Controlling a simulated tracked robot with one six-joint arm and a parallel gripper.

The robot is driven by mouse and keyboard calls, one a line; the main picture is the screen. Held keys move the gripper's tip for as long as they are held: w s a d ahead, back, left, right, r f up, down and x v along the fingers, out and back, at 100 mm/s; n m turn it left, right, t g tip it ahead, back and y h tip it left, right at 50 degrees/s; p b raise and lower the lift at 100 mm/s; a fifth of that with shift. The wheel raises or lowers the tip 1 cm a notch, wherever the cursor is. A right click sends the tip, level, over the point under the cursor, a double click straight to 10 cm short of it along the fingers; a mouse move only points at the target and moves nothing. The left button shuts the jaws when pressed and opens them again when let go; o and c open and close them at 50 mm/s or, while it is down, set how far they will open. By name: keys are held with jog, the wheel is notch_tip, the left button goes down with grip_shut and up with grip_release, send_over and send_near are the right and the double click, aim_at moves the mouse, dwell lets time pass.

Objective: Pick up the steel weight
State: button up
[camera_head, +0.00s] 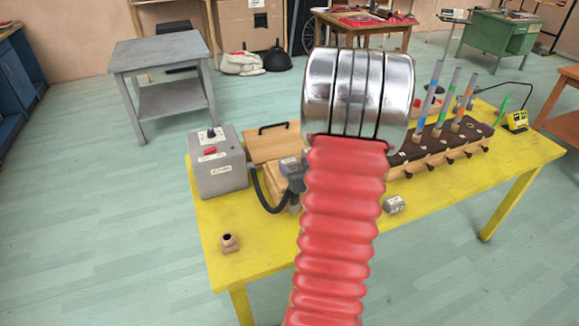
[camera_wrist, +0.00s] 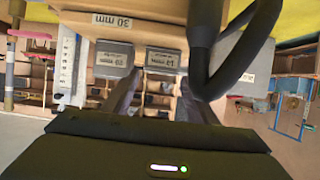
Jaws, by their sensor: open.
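In the wrist view, two small grey labelled blocks (camera_wrist: 115,55) and (camera_wrist: 164,58) show side by side just beyond my gripper (camera_wrist: 156,82); I cannot tell whether either is the weight. My gripper's dark fingers are apart with nothing visibly held between them. In the head view my arm hides much of the table middle.
The yellow table (camera_head: 262,252) carries a grey box with a red button (camera_head: 213,160), a black hose (camera_head: 268,203), a small copper-coloured fitting (camera_head: 229,243) and a dark-topped rack with coloured tubes (camera_head: 420,150). The table's front left is mostly clear.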

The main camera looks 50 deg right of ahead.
aim_at(290, 161)
jog(key=shift+w+d+f, duration=0.2)
jog(key=shift+w+d, duration=0.05)
jog(key=shift+w, duration=0.15)
jog(key=shift+x, duration=2.6)
jog(key=shift+f, duration=0.1)
jog(key=shift+a, duration=0.1)
jog(key=shift+c, duration=0.4)
jog(key=c, duration=0.8)
jog(key=shift+c, duration=0.2)
jog(key=shift+r, duration=5.05)
